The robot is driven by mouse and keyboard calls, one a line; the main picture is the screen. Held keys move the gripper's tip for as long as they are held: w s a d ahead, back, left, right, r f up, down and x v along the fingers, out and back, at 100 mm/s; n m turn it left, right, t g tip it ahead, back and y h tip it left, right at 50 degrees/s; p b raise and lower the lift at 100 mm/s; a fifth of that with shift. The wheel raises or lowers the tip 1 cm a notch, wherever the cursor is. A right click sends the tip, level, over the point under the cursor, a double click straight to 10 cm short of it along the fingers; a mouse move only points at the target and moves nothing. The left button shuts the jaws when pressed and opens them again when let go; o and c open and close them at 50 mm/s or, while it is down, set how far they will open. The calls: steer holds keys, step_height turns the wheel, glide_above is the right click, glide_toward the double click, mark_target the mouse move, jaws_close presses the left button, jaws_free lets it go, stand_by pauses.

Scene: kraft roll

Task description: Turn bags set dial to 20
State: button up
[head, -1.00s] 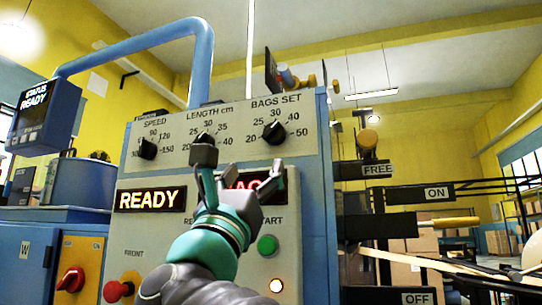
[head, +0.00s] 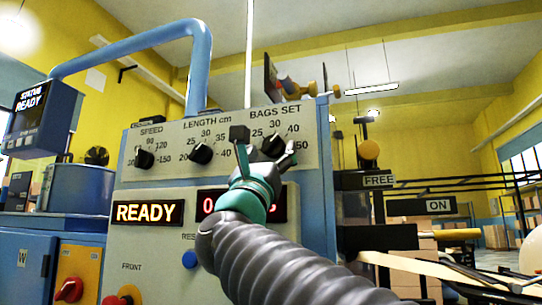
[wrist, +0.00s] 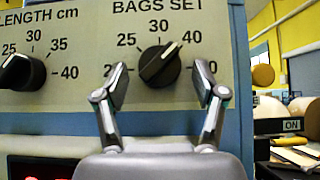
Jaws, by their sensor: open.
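The BAGS SET dial (wrist: 159,66) is a round black knob with a pale pointer line, on the cream panel. Its scale runs from 20 at the left to 50 at the right. The pointer slants up and right, toward about 40. In the head view the dial (head: 273,146) is partly covered by my gripper (head: 265,144). In the wrist view my gripper (wrist: 160,84) is open, with one fingertip at the lower left and one at the lower right of the dial. Both look apart from it, though the depth gap is hard to judge.
The LENGTH dial (head: 200,153) and SPEED dial (head: 144,157) sit to the left on the same panel. Below are a READY display (head: 148,213), a partly covered red display (head: 212,201) and a blue button (head: 190,260). Signed FREE and ON parts (head: 379,181) stand to the right.

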steer(key=c, duration=1.1)
steer(key=shift+s+d+f+n+t+y+b, duration=0.1)
steer(key=shift+n+t+y+b, duration=0.25)
steer(key=shift+n+y, duration=0.6)
steer(key=shift+s+d+n+t+y+b, duration=0.15)
steer(key=shift+n+y+b, duration=0.4)
steer(key=shift+n+y, duration=0.35)
steer(key=shift+c, duration=0.2)
steer(key=shift+w+d+r+n+y+b, duration=0.1)
steer(key=shift+n+y+b, duration=0.1)
steer(key=shift+n+y, duration=1.55)
steer(key=shift+r+n+y+b, duration=0.1)
steer(key=shift+n+y+b, duration=0.05)
steer(key=shift+n+y, duration=1.5)
steer(key=shift+n, duration=0.25)
steer(key=o, duration=1.1)
steer(key=shift+o, duration=0.2)
